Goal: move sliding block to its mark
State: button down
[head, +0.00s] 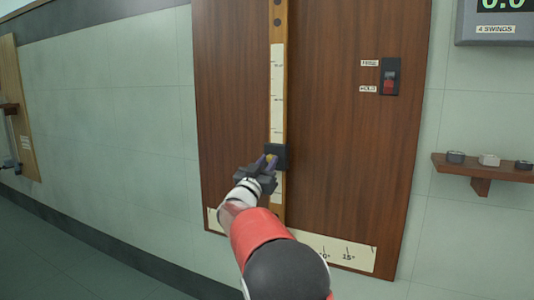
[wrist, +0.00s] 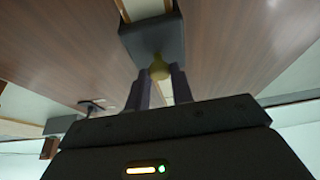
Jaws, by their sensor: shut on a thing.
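The sliding block (head: 281,151) is a dark square block on the upright wooden rail (head: 278,213) of a brown panel. It sits on the lower part of the rail, across a pale scale strip (head: 277,75) with several small marks. My gripper (head: 270,163) is at the block's front, shut on its yellow knob. In the wrist view the block (wrist: 152,40) is above the fingers, and the knob (wrist: 159,69) is between the fingertips. My gripper hides part of the block in the head view. I cannot tell which scale mark is the block's own.
A red switch (head: 390,86) with labels is on the panel at right. An angle scale (head: 346,252) runs along the panel's bottom. A shelf (head: 481,187) with small weights and a digital display (head: 497,20) are further right. The rail above the block looks clear.

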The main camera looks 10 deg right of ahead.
notch_tip(320, 180, down, 6)
jog(key=shift+r+b, duration=0.1)
jog(key=shift+b, duration=1.05)
jog(key=shift+a, duration=0.1)
jog(key=c, duration=1.2)
grip_release()
jog(key=shift+r, duration=0.1)
jog(key=shift+c, duration=0.2)
jog(key=v, duration=0.7)
jog(key=shift+s+a, duration=0.2)
jog(key=shift+s, duration=0.1)
